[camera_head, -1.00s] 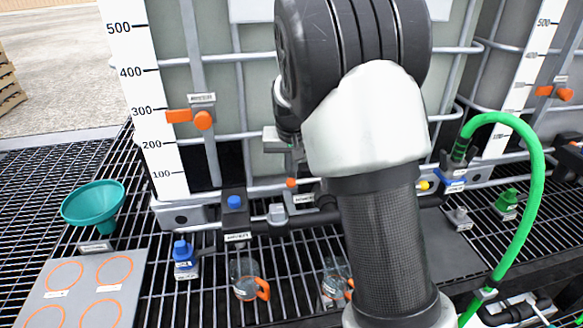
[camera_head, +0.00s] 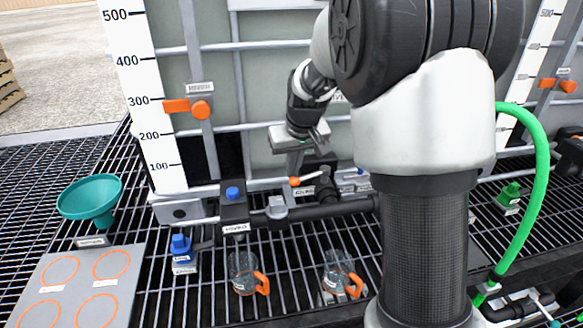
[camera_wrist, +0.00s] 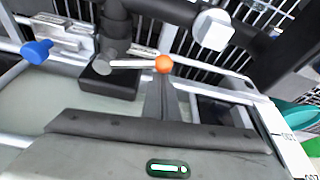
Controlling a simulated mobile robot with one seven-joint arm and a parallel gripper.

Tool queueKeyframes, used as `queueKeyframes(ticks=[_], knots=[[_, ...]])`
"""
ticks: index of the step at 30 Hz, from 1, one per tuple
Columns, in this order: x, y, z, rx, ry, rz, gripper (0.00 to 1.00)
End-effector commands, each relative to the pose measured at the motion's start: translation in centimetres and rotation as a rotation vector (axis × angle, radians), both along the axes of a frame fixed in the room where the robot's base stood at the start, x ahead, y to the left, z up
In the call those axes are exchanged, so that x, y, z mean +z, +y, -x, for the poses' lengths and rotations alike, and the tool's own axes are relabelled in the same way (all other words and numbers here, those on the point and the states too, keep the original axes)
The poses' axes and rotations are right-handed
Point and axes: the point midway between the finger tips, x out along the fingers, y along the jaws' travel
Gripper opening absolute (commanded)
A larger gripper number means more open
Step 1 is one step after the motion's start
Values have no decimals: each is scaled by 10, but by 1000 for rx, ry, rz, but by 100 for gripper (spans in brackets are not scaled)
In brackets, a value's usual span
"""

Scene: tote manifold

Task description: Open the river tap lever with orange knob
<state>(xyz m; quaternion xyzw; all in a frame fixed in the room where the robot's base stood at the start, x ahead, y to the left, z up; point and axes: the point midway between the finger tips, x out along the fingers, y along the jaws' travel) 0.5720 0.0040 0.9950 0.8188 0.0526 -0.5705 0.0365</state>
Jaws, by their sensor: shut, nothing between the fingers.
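The tap lever is a thin light bar with an orange knob (camera_head: 295,181) at its end, low in front of the pale tank in the head view. In the wrist view the orange knob (camera_wrist: 163,64) is at the upper middle, and its bar (camera_wrist: 132,64) runs left to a dark valve body. My gripper (camera_head: 296,171) points down just above the knob. In the wrist view my shut, empty fingers (camera_wrist: 162,92) reach up to the knob's lower edge. I cannot tell whether they touch it. The label by the lever is too small to read.
A black pipe with a blue-topped valve (camera_head: 233,194) lies left of the lever. Two jars with orange handles, a left one (camera_head: 243,272) and a right one (camera_head: 341,276), stand below. A teal funnel (camera_head: 90,200) is at left. A green hose (camera_head: 538,190) arches at right. A blue knob (camera_wrist: 37,50) shows nearby.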

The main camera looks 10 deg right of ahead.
Motion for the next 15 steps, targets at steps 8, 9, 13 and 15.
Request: queueKeyframes(ticks=[8,9,13,15], knots=[[-3,-8,24,255,0,-2,0],[-3,-10,27,293,0,-2,0],[-3,-15,36,418,0,-1,0],[-3,-18,41,483,0,-2,0]])
